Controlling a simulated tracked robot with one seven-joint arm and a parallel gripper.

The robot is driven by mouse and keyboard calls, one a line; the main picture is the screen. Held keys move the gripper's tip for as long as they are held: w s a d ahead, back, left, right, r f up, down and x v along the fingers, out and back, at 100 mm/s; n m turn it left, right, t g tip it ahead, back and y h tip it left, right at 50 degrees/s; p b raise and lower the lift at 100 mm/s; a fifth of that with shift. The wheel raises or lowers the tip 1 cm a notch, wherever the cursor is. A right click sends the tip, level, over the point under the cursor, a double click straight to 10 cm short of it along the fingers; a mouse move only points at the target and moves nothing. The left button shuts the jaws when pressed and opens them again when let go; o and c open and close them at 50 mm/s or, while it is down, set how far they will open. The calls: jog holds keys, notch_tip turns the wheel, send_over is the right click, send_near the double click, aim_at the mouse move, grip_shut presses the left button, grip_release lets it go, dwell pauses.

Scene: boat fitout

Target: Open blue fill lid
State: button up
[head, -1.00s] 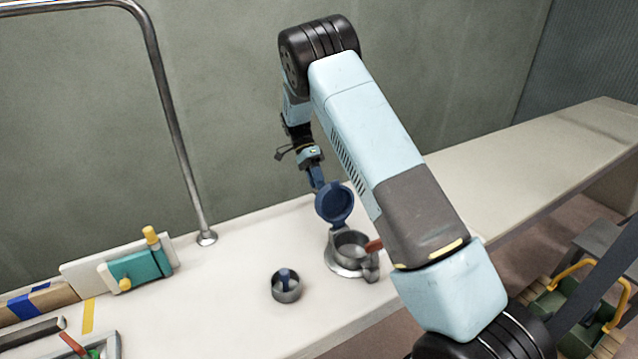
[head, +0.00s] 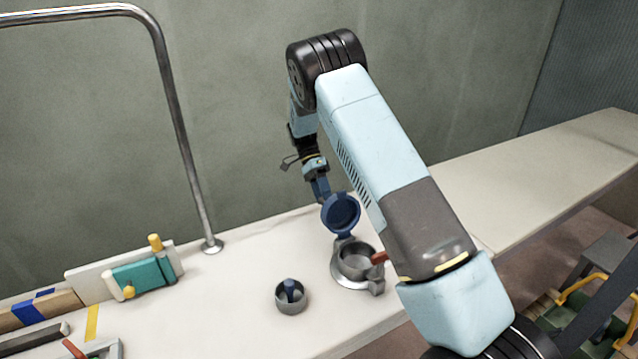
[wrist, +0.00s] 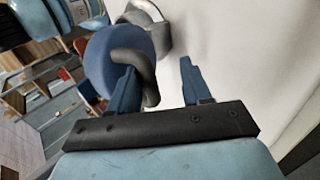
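The blue fill lid (head: 341,213) stands swung up, roughly upright, on the back edge of the grey metal fill neck (head: 356,262), whose round mouth is uncovered. In the wrist view the lid (wrist: 102,62) shows with a dark grey tab (wrist: 150,78) on it. My gripper (head: 320,190) is just behind and above the lid. In the wrist view my gripper (wrist: 158,76) has its two blue fingers wide apart. The left finger overlaps the tab and the right one is clear of it. I cannot tell whether the left finger touches.
A red lever (head: 379,258) sticks out at the neck's right. A small grey cup (head: 291,300) with a blue peg stands left of it. A metal rail (head: 185,150) and a teal block with yellow knobs (head: 143,275) are farther left. The counter (head: 240,275) between is clear.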

jog(key=v, duration=1.3)
jog(key=shift+w+a+r, duration=0.15)
jog(key=shift+w+r, duration=0.05)
jog(key=shift+w, duration=0.1)
